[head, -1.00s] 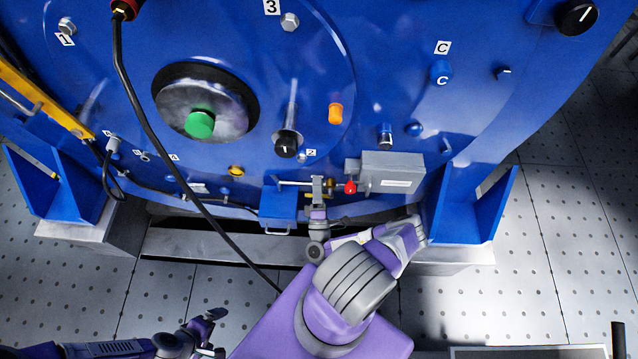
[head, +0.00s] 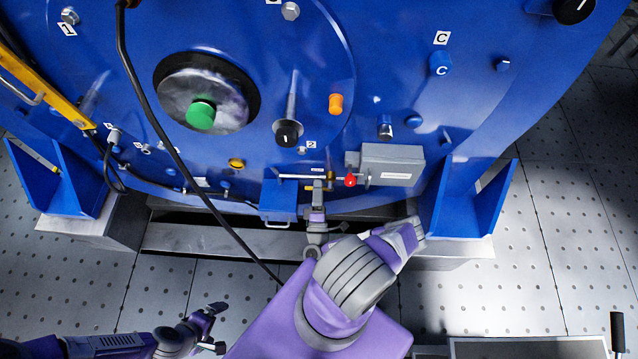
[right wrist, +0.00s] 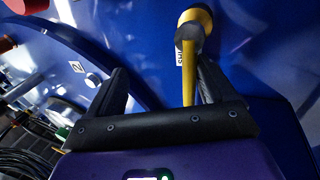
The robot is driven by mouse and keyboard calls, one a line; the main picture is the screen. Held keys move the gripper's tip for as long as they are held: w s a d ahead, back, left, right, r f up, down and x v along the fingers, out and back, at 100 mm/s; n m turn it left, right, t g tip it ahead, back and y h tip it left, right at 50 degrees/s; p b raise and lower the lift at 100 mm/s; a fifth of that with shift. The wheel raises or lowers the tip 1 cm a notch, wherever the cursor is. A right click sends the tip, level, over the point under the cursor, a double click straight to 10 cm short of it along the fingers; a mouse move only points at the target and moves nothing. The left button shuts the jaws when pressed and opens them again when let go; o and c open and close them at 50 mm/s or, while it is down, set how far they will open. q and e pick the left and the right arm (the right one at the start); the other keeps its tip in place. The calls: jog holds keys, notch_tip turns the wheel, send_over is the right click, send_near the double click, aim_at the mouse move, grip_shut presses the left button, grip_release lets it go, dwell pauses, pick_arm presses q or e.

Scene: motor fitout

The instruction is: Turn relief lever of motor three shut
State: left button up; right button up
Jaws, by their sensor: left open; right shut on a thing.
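The yellow relief lever (right wrist: 190,70), with a rounded hub at its upper end, shows in the right wrist view against the blue motor housing (right wrist: 250,60). A small white label is partly hidden behind it. My right gripper (right wrist: 160,85) is shut on the lever, which lies close to the right finger. In the head view my right gripper (head: 318,187) is at the lower housing, below a small white label, and the lever there is hidden or too small to tell. My left gripper (head: 216,328) is open and empty above the floor at lower left, away from the housing.
A grey box (head: 393,165) with a red knob (head: 350,180) is just right of my right gripper; a blue box (head: 278,202) is just left. A black cable (head: 165,140) hangs across the housing front. Blue brackets (head: 465,210) stand at both sides.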

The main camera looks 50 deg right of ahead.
jog(key=shift+b+v, duration=0.4)
jog(key=shift+v, duration=0.9)
jog(key=c, duration=0.3)
jog(key=shift+s+a+f, duration=0.2)
jog(key=shift+a+f, duration=0.2)
jog(key=shift+a, duration=0.1)
jog(key=shift+s+a+f+b, duration=0.25)
jog(key=shift+a+f+b, duration=0.1)
jog(key=shift+b, duration=0.05)
